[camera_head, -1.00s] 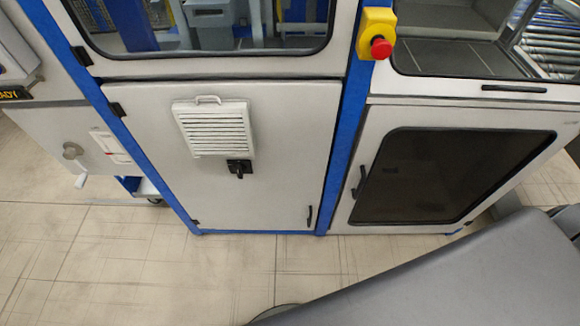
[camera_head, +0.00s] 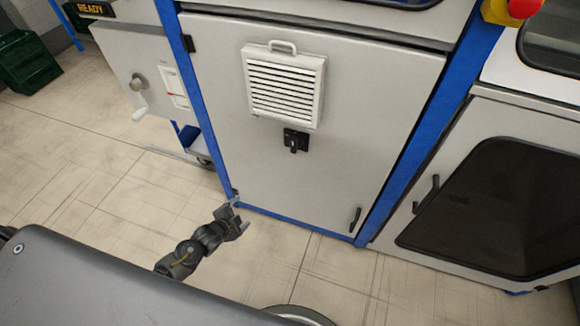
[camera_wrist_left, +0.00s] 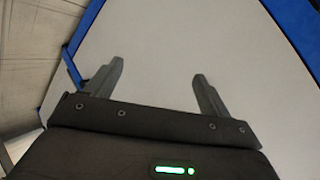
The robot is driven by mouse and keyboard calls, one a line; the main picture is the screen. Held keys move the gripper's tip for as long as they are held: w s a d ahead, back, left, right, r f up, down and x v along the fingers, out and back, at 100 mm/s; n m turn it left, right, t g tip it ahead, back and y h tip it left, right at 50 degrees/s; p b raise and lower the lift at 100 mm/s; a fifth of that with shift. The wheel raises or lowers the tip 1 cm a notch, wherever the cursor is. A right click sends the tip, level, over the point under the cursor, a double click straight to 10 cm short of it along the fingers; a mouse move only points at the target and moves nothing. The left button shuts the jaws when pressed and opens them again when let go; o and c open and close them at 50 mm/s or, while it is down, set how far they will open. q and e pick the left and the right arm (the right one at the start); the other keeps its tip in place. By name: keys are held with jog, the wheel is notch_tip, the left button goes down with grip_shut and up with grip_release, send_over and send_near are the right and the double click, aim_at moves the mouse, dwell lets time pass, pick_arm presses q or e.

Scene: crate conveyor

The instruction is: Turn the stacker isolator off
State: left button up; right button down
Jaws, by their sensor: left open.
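The stacker isolator is probably the black rotary switch (camera_head: 294,141) on the light grey cabinet door, just below a white louvred vent (camera_head: 286,85). Its handle appears to point down. My left gripper (camera_head: 239,217) is open and empty, low in front of the door's lower left corner and well below and left of the switch. In the left wrist view my left gripper (camera_wrist_left: 158,82) shows two spread fingers with the pale door panel (camera_wrist_left: 170,45) beyond them; the switch is not in that view. My right gripper is not in view.
A red emergency stop knob (camera_head: 524,8) on a yellow box is at the top right. A dark-windowed door (camera_head: 490,205) stands to the right. At the left are a grey panel with a round knob (camera_head: 138,82) and a green crate (camera_head: 27,66). Tiled floor lies clear in front.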

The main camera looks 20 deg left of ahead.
pick_arm(q)
jog(key=w+d+r+m+t+h+b, duration=0.3)
jog(key=w+d+r+m+t+b, duration=0.15)
jog(key=w+r, duration=0.4)
jog(key=m+h+b, duration=0.3)
jog(key=m+b, duration=0.1)
jog(key=m, duration=0.3)
send_near(292, 148)
jog(key=shift+n+t, duration=0.35)
jog(key=shift+t, duration=0.1)
jog(key=x, duration=0.8)
jog(key=shift+w+f, duration=0.1)
jog(key=shift+f, duration=0.15)
jog(key=shift+w+d, duration=0.15)
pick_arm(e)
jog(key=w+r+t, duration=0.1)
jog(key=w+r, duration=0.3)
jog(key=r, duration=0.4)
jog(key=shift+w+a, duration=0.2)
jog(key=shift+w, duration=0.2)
pick_arm(q)
jog(key=c, duration=1)
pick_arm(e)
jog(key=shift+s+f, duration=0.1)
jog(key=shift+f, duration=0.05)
